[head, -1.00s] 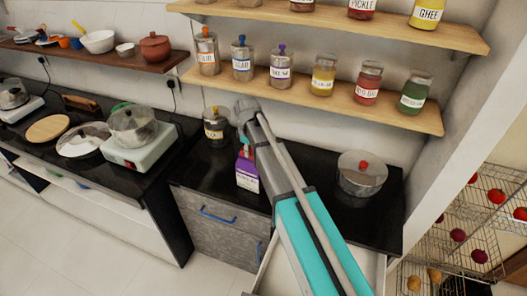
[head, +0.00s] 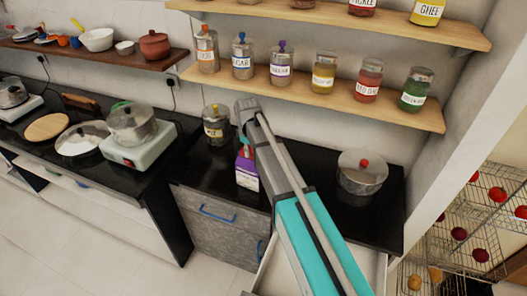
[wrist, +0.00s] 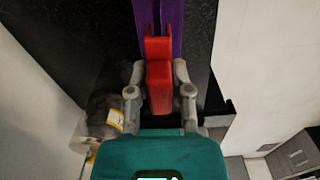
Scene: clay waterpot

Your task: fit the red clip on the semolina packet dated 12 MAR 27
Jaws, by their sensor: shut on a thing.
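My gripper (wrist: 158,88) is shut on the red clip (wrist: 158,72), with a finger on either side of it. The clip's two prongs point away from the gripper, over the purple packet (wrist: 172,12). I cannot tell whether the prongs are around the packet's top edge or just above it. In the head view the purple packet (head: 247,181), with a white label, stands upright on the black counter directly below my arm's end. Its label and date are too small to read. My arm hides part of the packet's top and the gripper there.
A lidded jar (head: 215,125) stands close behind and left of the packet. A steel pot (head: 361,178) is right of my arm. A jar shelf (head: 300,93) hangs above the counter. An open drawer (head: 375,268) lies below the counter's front.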

